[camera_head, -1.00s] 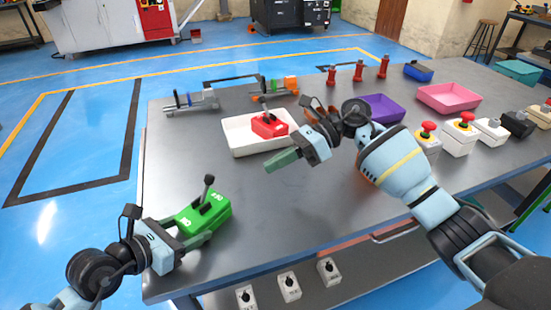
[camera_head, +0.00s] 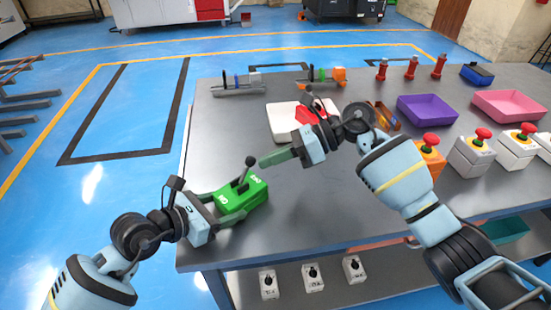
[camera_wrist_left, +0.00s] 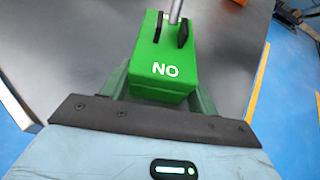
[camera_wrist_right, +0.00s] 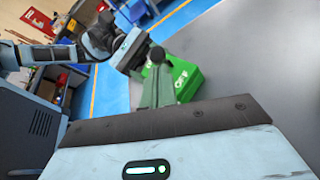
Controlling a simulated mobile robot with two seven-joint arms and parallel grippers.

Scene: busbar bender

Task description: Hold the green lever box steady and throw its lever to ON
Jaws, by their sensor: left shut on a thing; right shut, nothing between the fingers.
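The green lever box (camera_head: 254,196) sits near the table's left front edge. Its lever stands up with a black knob (camera_head: 248,160), tilted a little towards the far end. My left gripper (camera_head: 231,206) is shut on this end, one finger on each side. My right gripper (camera_head: 264,163) is shut and empty, its fingertips just right of the knob; I cannot tell if they touch. In the right wrist view, its fingers partly cover the box (camera_wrist_right: 187,77).
Behind my right gripper are a white tray (camera_head: 283,124) with a red box (camera_head: 318,114). A purple bin (camera_head: 427,110) and a pink bin (camera_head: 510,105) stand further right, near several emergency-stop boxes (camera_head: 470,155). The table in front of the green box is clear.

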